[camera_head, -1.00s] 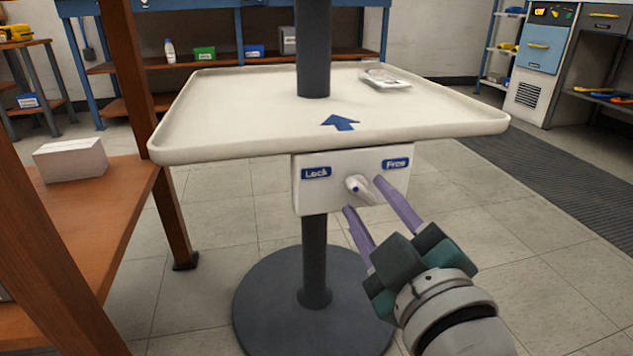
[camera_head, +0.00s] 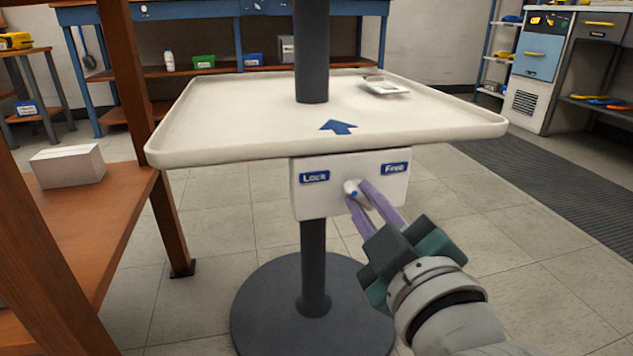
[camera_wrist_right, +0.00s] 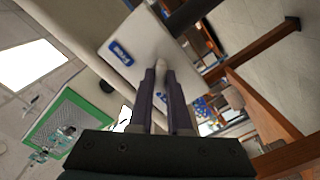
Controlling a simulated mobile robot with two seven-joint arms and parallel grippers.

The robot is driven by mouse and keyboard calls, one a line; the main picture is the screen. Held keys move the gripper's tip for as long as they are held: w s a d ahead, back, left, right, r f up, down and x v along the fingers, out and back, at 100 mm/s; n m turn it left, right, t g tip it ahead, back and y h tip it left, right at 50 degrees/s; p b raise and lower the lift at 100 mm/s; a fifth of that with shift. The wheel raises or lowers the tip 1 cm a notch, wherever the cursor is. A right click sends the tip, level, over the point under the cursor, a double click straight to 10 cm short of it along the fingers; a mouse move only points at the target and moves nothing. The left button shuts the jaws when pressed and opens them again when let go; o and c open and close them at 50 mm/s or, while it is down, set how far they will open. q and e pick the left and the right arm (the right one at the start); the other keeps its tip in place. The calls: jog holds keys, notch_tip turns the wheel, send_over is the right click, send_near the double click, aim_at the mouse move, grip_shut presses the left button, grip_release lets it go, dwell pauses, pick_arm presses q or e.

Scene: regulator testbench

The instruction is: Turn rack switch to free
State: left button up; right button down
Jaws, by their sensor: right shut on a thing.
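The rack switch is a small white lever knob (camera_head: 351,188) on a white box (camera_head: 325,203) under the tray. The box carries a blue "Lock" label (camera_head: 314,177) at its left and a blue "Free" label (camera_head: 395,168) at its right. My right gripper (camera_head: 357,198) is shut on the knob, its purple fingers reaching up from the lower right. In the right wrist view the knob (camera_wrist_right: 162,70) shows between the fingertips, with the "Free" label (camera_wrist_right: 120,50) at the upper left. The knob's exact pointing is partly hidden by the fingers. My left gripper is not in view.
The white tray (camera_head: 230,147) with a blue arrow sits on a dark post (camera_head: 313,265) with a round base (camera_head: 262,310). A wooden shelf with a white box (camera_head: 68,165) stands close on the left. Floor at the right is open.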

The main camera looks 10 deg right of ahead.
dwell(0.5)
jog(key=m+p, duration=0.2)
jog(key=m, duration=0.1)
jog(key=shift+r+m, duration=0.1)
jog(key=shift+m, duration=0.3)
jog(key=m+p, duration=0.2)
jog(key=m, duration=0.2)
jog(key=shift+m, duration=0.3)
jog(key=m, duration=0.4)
jog(key=shift+p, duration=0.35)
jog(key=m, duration=0.4)
jog(key=shift+m, duration=0.7)
jog(key=shift+a, duration=0.1)
